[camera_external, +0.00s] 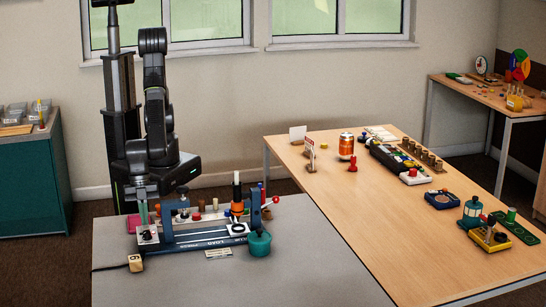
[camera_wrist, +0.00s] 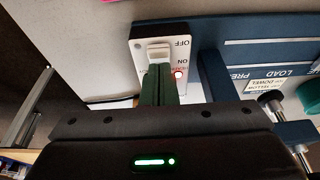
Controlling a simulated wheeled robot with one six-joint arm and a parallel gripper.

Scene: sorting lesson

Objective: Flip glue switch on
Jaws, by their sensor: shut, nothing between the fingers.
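The glue switch (camera_wrist: 159,51) is a pale rocker on a white plate (camera_wrist: 141,46), with upside-down OFF and ON labels beside it. The plate sits at the left end of a blue bench machine (camera_external: 205,240). My gripper (camera_wrist: 160,68) is shut and empty, its green fingertips right at the ON-side end of the rocker. Whether they touch it I cannot tell, and they hide part of the plate. In the external view my gripper (camera_external: 144,224) points down over the plate.
A grey table (camera_external: 290,265) holds the machine, with a teal pot (camera_external: 259,243) at its right and a small tan block (camera_external: 135,263) in front. The machine's uprights and clamp stand right of the switch. A wooden table (camera_external: 350,210) with several items adjoins at right.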

